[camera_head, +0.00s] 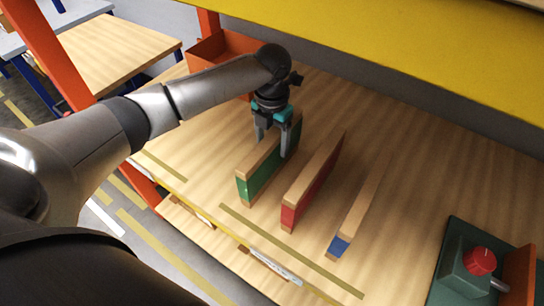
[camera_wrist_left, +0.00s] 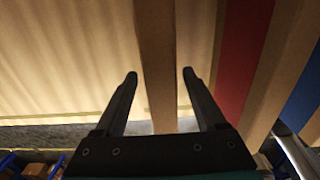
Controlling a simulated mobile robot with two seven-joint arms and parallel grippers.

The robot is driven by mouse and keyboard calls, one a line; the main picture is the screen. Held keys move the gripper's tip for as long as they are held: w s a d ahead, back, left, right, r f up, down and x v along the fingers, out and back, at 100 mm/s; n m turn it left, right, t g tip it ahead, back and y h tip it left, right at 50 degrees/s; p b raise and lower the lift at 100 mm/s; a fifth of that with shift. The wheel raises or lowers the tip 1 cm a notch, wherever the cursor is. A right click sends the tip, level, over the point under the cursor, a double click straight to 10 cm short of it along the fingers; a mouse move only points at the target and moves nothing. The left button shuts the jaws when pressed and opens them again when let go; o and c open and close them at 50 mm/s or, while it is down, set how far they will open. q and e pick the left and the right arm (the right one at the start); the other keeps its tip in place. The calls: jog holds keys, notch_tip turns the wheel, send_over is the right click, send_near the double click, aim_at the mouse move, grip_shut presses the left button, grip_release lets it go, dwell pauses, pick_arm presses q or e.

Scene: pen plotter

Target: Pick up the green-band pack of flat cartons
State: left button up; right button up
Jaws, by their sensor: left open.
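The green-band pack of flat cartons (camera_head: 261,178) stands on edge on the wooden shelf, leftmost of three packs. My left gripper (camera_head: 273,148) is over its far part, pointing down, with one finger on each side. In the left wrist view my left gripper (camera_wrist_left: 160,76) is open, and the pack's tan top edge (camera_wrist_left: 154,50) runs between the fingers. I cannot tell how far down the fingers reach. My right gripper is not in view.
A red-band pack (camera_head: 311,186) and a blue-band pack (camera_head: 340,246) stand to the right. An orange bin (camera_head: 209,52) is behind my arm. A dark green device with a red knob (camera_head: 480,261) is at lower right. A yellow beam (camera_head: 400,50) crosses above.

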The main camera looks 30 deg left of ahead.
pick_arm(q)
notch_tip(320, 180, down, 4)
jog(key=shift+s+d+f+b, duration=0.1)
jog(key=shift+s+b, duration=0.05)
jog(key=shift+b, duration=0.15)
grip_shut()
dwell(0.4)
